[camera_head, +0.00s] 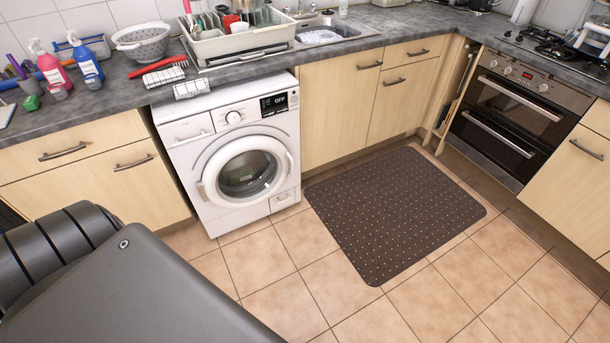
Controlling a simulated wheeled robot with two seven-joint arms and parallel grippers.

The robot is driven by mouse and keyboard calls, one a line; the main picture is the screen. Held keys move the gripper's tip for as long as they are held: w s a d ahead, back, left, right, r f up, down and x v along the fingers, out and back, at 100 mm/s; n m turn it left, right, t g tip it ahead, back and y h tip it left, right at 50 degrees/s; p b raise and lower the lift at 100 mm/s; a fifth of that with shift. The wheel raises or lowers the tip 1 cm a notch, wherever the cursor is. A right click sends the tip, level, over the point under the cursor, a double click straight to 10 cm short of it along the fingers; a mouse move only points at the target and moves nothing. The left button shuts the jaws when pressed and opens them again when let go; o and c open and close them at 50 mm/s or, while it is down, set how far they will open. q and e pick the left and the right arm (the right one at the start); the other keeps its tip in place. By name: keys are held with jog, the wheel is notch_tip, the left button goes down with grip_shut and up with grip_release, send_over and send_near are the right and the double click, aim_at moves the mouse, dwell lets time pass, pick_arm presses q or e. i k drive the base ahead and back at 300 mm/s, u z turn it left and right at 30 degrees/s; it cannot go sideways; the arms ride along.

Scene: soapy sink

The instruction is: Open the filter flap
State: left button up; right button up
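The white washing machine (191,145) stands under the worktop, left of centre in the head view. Its filter flap (283,198) is a small rectangular panel at the lower right of the front. The flap looks shut, flush with the front. The round door (245,174) looks shut, and the display (274,104) reads OFF. Neither of my grippers is in view. A dark grey part of my own body fills the lower left corner.
A dark dotted mat (395,213) lies on the tiled floor (270,262) right of the machine. Light wooden cabinets (340,110) flank the machine. An oven (508,115) is at the right. The worktop holds a dish rack (240,44), colander (142,42) and bottles. Floor before the machine is clear.

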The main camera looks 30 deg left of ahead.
aim_at(277, 201)
jog(key=i, duration=3.95)
jog(key=u, duration=2.65)
